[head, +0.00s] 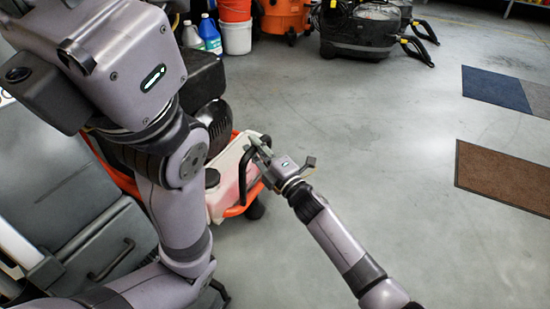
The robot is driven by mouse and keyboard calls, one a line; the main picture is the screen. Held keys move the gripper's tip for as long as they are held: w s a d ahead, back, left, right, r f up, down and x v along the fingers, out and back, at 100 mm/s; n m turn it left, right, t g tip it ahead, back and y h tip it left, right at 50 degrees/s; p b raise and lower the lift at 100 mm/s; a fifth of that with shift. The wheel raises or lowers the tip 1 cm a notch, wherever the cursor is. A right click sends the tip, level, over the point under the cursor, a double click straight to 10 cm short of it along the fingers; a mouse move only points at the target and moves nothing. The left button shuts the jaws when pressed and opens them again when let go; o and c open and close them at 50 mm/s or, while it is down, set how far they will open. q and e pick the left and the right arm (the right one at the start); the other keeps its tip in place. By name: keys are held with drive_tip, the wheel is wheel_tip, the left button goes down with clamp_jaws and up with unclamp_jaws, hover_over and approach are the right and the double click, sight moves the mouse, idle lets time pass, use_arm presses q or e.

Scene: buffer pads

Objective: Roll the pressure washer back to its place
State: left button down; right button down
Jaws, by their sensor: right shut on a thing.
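The pressure washer (222,187) stands at left centre, with an orange frame, a pale tank and a black engine. My left arm hides much of its left side. A black wheel shows at its lower right. My right gripper (262,154) reaches in from the lower right and is shut on the washer's black looped handle, beside the tank. The exact finger contact is small and partly hidden.
Orange and white buckets (236,37), bottles (209,34), an orange machine (284,14) and a black machine (362,36) line the back. A blue-grey mat (495,90) and a brown mat (505,176) lie at right. Grey cabinets stand at lower left. The middle floor is clear.

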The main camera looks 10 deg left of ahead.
drive_tip(key=shift+w+a+b, duration=0.2)
drive_tip(key=shift+a+b, duration=0.05)
drive_tip(key=shift+a, duration=0.55)
drive_tip(key=shift+w+a+b, duration=0.2)
drive_tip(key=shift+a, duration=0.55)
drive_tip(key=c, duration=1.5)
unclamp_jaws()
drive_tip(key=v, duration=1.2)
